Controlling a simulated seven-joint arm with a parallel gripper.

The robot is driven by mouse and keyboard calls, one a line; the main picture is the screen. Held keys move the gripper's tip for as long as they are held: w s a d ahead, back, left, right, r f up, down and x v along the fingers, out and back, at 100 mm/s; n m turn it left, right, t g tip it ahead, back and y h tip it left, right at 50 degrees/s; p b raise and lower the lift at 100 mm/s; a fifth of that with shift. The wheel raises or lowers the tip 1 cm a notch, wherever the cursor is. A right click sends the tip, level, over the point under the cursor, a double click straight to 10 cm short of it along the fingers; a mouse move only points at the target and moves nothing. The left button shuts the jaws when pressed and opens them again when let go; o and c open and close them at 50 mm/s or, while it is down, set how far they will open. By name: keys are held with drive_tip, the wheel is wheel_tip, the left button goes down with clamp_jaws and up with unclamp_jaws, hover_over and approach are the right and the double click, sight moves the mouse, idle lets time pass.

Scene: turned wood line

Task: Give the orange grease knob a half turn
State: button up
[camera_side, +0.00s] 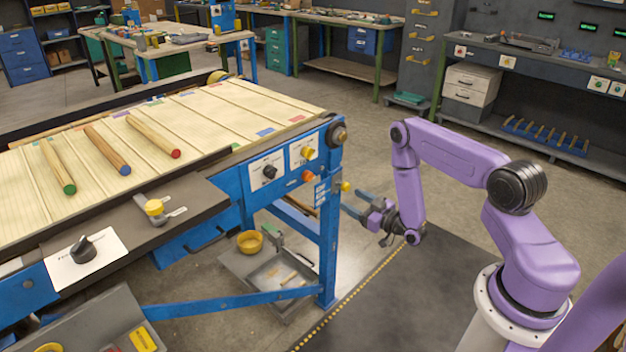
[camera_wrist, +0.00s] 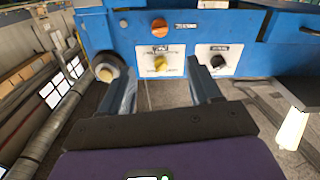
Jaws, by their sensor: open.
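The orange knob (camera_side: 308,176) is on the blue end panel of the conveyor, below a yellow knob (camera_side: 308,153) on a white plate. In the wrist view the orange knob (camera_wrist: 159,28) is near the top, with a small label beside it too small to read. My gripper (camera_side: 352,203) is open and empty, in the air to the right of the panel and apart from the orange knob. In the wrist view my gripper's (camera_wrist: 161,70) fingers flank the yellow knob (camera_wrist: 160,63), with the orange knob beyond the fingertips.
A black knob (camera_side: 269,171) on a white plate is left of the yellow one. A round dark roller end (camera_side: 338,134) sticks out at the panel's top corner. Several wooden rods, including a red-tipped one (camera_side: 153,137), lie on the belt. Floor around my arm is clear.

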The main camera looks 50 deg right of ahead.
sight(312, 178)
drive_tip(key=w, duration=1.7)
drive_tip(key=shift+w, duration=0.2)
drive_tip(key=c, duration=1)
